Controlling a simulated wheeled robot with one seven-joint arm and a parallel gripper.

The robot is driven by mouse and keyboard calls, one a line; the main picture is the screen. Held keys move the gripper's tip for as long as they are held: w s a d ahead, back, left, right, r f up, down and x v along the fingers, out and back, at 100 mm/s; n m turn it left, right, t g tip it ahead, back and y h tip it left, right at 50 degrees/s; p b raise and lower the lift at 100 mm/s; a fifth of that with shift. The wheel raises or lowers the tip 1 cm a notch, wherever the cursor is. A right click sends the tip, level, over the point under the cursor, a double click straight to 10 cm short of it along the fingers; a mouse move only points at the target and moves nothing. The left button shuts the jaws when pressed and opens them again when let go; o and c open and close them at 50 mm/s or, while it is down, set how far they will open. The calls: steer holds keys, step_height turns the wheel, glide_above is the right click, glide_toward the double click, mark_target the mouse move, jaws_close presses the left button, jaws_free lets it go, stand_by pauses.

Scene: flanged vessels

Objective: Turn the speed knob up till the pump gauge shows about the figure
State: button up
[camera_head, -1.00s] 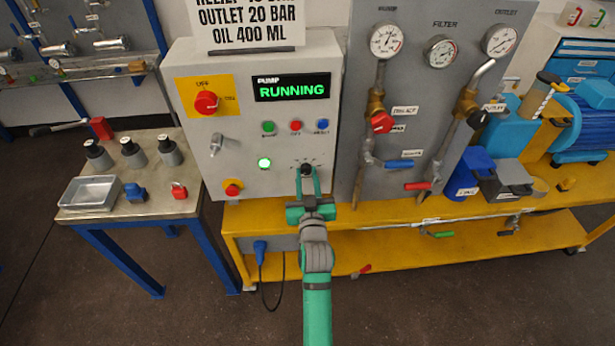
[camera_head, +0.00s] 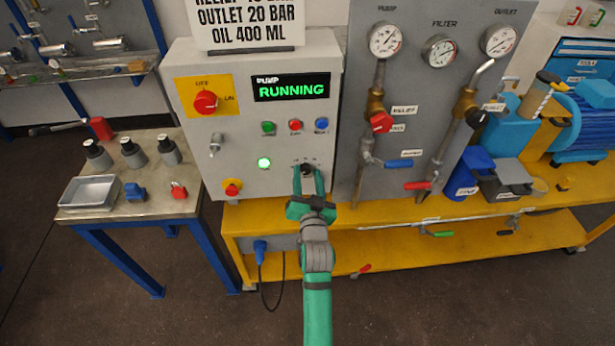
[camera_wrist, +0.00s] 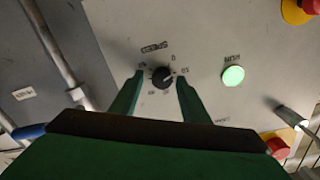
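The black speed knob (camera_head: 307,170) is on the lower right of the grey control box; the wrist view shows it with its dial marks (camera_wrist: 162,76). My gripper (camera_head: 308,171) is at the knob, with one green finger on each side. In the wrist view the gripper (camera_wrist: 160,76) is open, with gaps between the fingers and the knob. The pump gauge (camera_head: 385,40) is the left one of three dials on the grey panel; its needle is too small to read exactly. The display (camera_head: 291,87) reads PUMP RUNNING in green.
Above the knob are green, red and blue buttons (camera_head: 295,125). A lit green lamp (camera_head: 264,163) and a red stop button (camera_head: 232,187) are to its left. A red-handled valve (camera_head: 381,122) and pipes stand to the right. A yellow bench (camera_head: 350,215) runs below.

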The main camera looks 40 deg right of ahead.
steer(key=shift+a, duration=0.15)
steer(key=shift+s+a, duration=0.15)
steer(key=shift+s, duration=0.05)
steer(key=v, duration=1)
stand_by(0.4)
steer(key=shift+s+f, duration=0.1)
steer(key=shift+s, duration=0.05)
steer(key=s+a+f+n+y, duration=0.3)
steer(key=s+a+f, duration=0.25)
steer(key=a, duration=0.45)
steer(key=s+a+f+n+y, duration=0.1)
steer(key=s+a+n+y, duration=0.5)
steer(key=s+a, duration=1.5)
steer(key=shift+s+f+n, duration=0.2)
steer(key=shift+s+n, duration=0.5)
steer(key=shift+n, duration=0.3)
